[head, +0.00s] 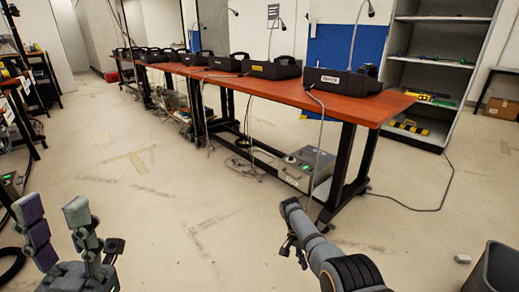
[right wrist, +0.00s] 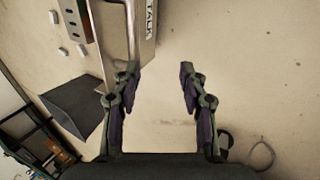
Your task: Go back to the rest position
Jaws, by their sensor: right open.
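My left gripper (head: 53,205) is at the lower left of the head view. Its two purple-grey fingers point up and stand apart, with nothing between them. My right arm comes in at the bottom right of the head view, and its gripper is hard to make out there. In the right wrist view my right gripper (right wrist: 158,72) is open, with bare pale floor between its fingers. Several black paging phones (head: 343,81) stand in a row on the long red-brown table (head: 395,103), ahead of and apart from both grippers.
A grey box (head: 308,165) sits low under the table. Grey shelves (head: 428,65) stand at the back right. A dark bin (head: 497,270) is at the lower right. Cables lie under the table. The floor (head: 150,220) between the left gripper and the table is clear.

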